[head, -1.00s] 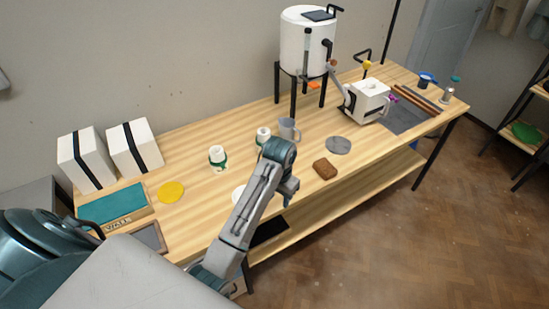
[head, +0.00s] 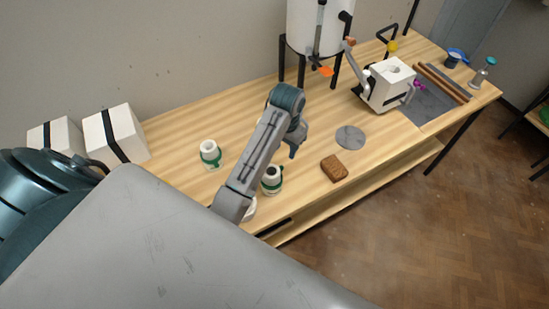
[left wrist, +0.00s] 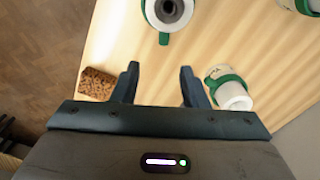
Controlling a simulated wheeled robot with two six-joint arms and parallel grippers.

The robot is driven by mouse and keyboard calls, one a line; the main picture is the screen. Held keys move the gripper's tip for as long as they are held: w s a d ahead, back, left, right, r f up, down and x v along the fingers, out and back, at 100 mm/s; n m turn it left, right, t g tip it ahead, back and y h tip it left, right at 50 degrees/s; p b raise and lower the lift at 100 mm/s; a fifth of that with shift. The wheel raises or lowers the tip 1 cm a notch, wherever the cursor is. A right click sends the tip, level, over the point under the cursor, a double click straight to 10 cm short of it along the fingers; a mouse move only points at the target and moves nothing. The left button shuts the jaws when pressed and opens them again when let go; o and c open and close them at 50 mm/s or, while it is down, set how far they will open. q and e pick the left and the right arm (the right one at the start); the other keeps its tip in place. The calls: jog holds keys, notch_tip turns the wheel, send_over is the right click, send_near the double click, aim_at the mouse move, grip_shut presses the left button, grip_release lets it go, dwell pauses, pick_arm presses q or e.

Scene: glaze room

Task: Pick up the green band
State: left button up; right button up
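Green bands are wrapped around white cups on the table. In the head view one green band (head: 211,155) circles a cup (head: 208,146) left of my arm, and another (head: 272,186) circles a cup just right of the forearm. My left gripper (head: 292,153) hangs over the table; its fingers are partly hidden there. In the left wrist view the gripper (left wrist: 160,82) is open and empty. A banded cup (left wrist: 168,10) is ahead of the fingers, another (left wrist: 234,96) is right of them, and a third (left wrist: 303,5) is cut off at upper right. My right gripper is not in view.
A brown block (head: 334,168) and a grey disc (head: 350,138) lie right of the gripper. A white tank on black legs (head: 318,25) and a white box with a crank (head: 390,84) stand farther back. Two white boxes (head: 122,132) stand at left. The near table edge is close.

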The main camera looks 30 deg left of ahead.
pick_arm(q)
jog(key=p, duration=0.2)
send_over(282, 166)
jog(key=w, duration=0.1)
notch_tip(282, 166, down, 5)
jog(key=f+p, duration=0.1)
jog(key=s+f+p, duration=0.1)
jog(key=f, duration=0.1)
jog(key=shift+f, duration=0.45)
jog(key=shift+w+f, duration=0.15)
jog(key=c, duration=0.4)
grip_shut()
